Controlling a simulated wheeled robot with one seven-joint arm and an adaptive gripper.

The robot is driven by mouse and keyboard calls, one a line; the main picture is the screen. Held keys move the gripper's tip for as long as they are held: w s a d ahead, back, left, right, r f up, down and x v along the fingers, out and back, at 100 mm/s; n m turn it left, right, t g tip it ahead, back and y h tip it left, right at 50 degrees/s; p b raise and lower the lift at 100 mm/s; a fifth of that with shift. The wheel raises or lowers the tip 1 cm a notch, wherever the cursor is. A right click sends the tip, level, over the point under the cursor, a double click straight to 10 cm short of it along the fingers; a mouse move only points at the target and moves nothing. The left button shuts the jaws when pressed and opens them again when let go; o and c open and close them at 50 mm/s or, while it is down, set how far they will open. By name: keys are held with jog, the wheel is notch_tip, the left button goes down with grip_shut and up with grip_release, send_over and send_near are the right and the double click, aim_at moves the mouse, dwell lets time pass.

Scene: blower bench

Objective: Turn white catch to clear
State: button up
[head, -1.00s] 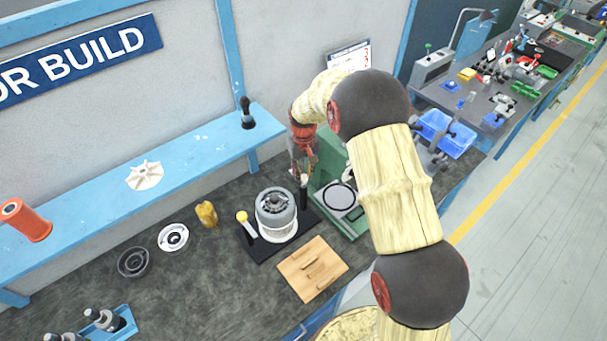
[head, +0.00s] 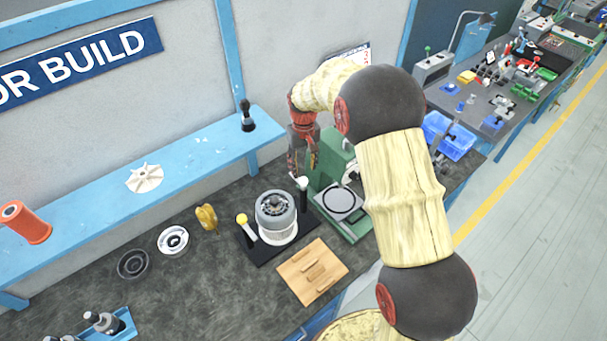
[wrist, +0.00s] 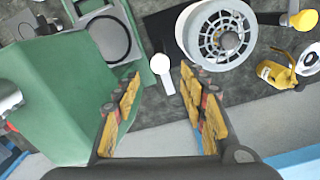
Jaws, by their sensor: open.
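The white catch (head: 301,182) is a short lever with a round white knob on a dark post, at the right of the blower housing (head: 277,214). In the wrist view the white catch (wrist: 228,72) lies beyond my fingertips, roughly midway between them. A yellow-knobbed catch (head: 242,219) stands at the housing's left; it also shows in the wrist view (wrist: 303,20). My gripper (head: 303,166) is above and behind the white catch. In the wrist view my gripper (wrist: 160,82) is open and empty, its yellow-padded fingers apart. I cannot tell the exact gap to the catch.
A green press (head: 335,190) stands close at the right, and its green body (wrist: 55,100) is beside my left finger. A wooden board (head: 312,271) lies in front. A yellow part (head: 206,217) and round parts lie left. The blue shelf (head: 130,190) runs along the wall.

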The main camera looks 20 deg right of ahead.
aim_at(303, 179)
notch_tip(303, 179, up, 6)
dwell(0.7)
jog(key=s+r+t+b, duration=0.2)
jog(key=s+b, duration=0.2)
jog(key=s, duration=0.7)
jog(key=s+r+m+t+b, duration=0.1)
jog(key=s+b, duration=0.3)
jog(key=s, duration=0.8)
jog(key=s+r+t+b, duration=0.2)
jog(key=s+b, duration=0.2)
jog(key=s, duration=0.8)
jog(key=shift+r+t+b, duration=0.3)
jog(key=shift+r, duration=0.1)
